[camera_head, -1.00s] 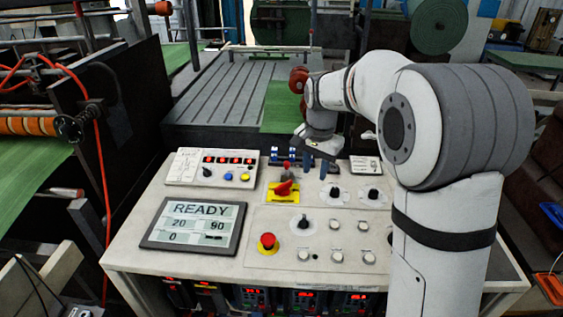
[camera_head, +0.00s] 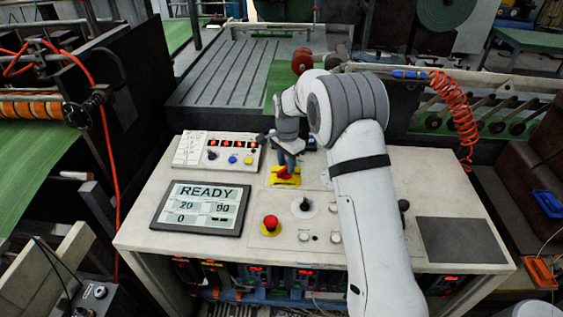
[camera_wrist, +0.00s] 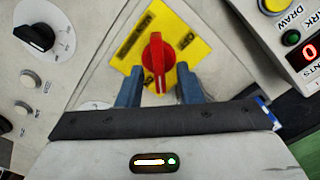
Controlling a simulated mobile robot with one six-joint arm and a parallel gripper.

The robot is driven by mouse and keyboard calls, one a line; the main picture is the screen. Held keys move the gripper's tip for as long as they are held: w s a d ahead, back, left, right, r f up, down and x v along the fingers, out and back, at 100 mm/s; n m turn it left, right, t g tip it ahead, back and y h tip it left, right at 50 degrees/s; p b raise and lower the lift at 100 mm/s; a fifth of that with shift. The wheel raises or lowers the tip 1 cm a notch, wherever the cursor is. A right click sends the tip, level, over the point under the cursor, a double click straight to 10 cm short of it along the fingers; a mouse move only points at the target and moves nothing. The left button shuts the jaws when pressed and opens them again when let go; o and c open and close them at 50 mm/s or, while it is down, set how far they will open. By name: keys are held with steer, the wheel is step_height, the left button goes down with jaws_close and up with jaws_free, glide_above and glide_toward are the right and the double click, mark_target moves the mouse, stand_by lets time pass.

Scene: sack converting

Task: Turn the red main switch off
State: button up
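The red main switch (camera_wrist: 157,60) is a rotary knob on a yellow plate (camera_wrist: 190,42) with dark lettering. In the wrist view its handle lies along the picture's vertical, between the two blue fingers of my gripper (camera_wrist: 158,85). The fingers are open, with a gap on each side of the handle. In the head view my gripper (camera_head: 287,164) points down over the switch, and the red knob (camera_head: 285,173) shows just below it on the yellow plate (camera_head: 284,182). The exact height of the fingertips above the panel is hard to tell.
Nearby on the console are a black rotary knob (camera_head: 305,205), a red mushroom button (camera_head: 270,223), a READY display (camera_head: 200,207) and a small panel with coloured buttons (camera_head: 217,151). A coiled red hose (camera_head: 453,110) hangs at right.

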steer(key=shift+f, duration=0.5)
steer(key=shift+c, duration=0.4)
jaws_close()
